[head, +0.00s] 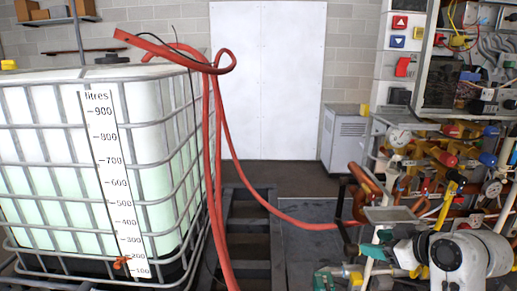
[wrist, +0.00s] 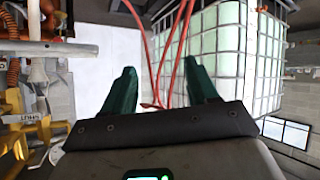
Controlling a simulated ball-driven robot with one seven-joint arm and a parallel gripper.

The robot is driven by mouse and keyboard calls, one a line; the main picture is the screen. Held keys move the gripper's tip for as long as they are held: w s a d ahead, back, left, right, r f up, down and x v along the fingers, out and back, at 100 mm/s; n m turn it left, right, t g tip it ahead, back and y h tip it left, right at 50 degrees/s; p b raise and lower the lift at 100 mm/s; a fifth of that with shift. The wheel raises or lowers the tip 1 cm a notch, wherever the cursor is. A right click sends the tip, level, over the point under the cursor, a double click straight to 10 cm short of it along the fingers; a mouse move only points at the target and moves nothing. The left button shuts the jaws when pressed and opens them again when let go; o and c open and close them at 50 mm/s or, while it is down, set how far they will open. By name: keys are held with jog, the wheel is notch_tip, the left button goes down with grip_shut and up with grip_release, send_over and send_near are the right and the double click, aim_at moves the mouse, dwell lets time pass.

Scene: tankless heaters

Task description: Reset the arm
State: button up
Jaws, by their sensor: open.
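My white arm (head: 462,258) reaches in from the lower right of the head view, in front of the pipework. My gripper (head: 370,250) is at its left end, with teal fingers pointing left. In the wrist view my gripper (wrist: 161,68) shows two dark green fingers spread wide apart, with nothing held between them. Red hoses (wrist: 168,60) and the caged tank (wrist: 225,50) show beyond the fingers, apart from them.
A caged tank (head: 62,160) with a litre scale fills the left. Red hoses (head: 217,170) hang from its top and run across to the right. Pipes and valves (head: 440,155) crowd behind my arm. A grey cabinet (head: 345,138) stands by the back wall, with open floor before it.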

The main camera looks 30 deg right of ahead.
jog(key=s+a+f+m+g+y, duration=0.1)
jog(key=s+a+f+g, duration=0.2)
jog(key=a+f, duration=0.5)
jog(key=s+a+f+g+y, duration=0.1)
jog(key=s+a+f+g, duration=0.15)
jog(key=a+f, duration=0.65)
jog(key=s+a+f+g, duration=0.2)
jog(key=s+a+f, duration=0.1)
jog(key=s, duration=0.4)
jog(key=s+a+f+g+h+p, duration=0.1)
jog(key=s+a+f+g, duration=0.1)
jog(key=s, duration=0.6)
notch_tip(320, 180, down, 2)
jog(key=shift+s+a+m+g+p, duration=0.3)
jog(key=shift+a+m+g, duration=0.1)
jog(key=shift+g, duration=0.05)
